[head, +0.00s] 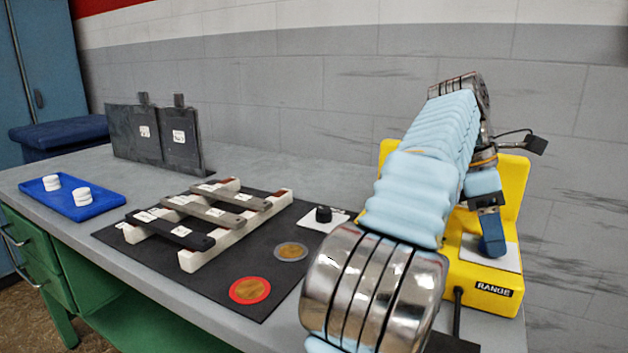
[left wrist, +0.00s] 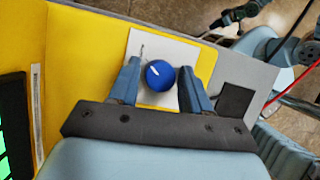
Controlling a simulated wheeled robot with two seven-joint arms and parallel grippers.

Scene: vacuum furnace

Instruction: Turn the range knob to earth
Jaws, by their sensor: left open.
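The round blue range knob (left wrist: 160,75) sits on a white plate (left wrist: 168,47) on the yellow meter (head: 480,283), which carries a RANGE label. Its white pointer line is toward the upper left in the left wrist view. My left gripper (left wrist: 160,68) is open, with one finger on each side of the knob. A small gap shows at the left finger; the right finger is close, and I cannot tell whether it touches. In the head view, my left gripper (head: 492,243) is over the white plate (head: 505,260) and hides the knob. The plate's position markings are too small to read.
My left arm covers much of the meter in the head view. A black mat (head: 130,245) holds a white rack with bars, and a red-rimmed disc (head: 250,290). A blue tray (head: 55,197) with white pieces is at left. A grey wall (head: 300,90) stands behind.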

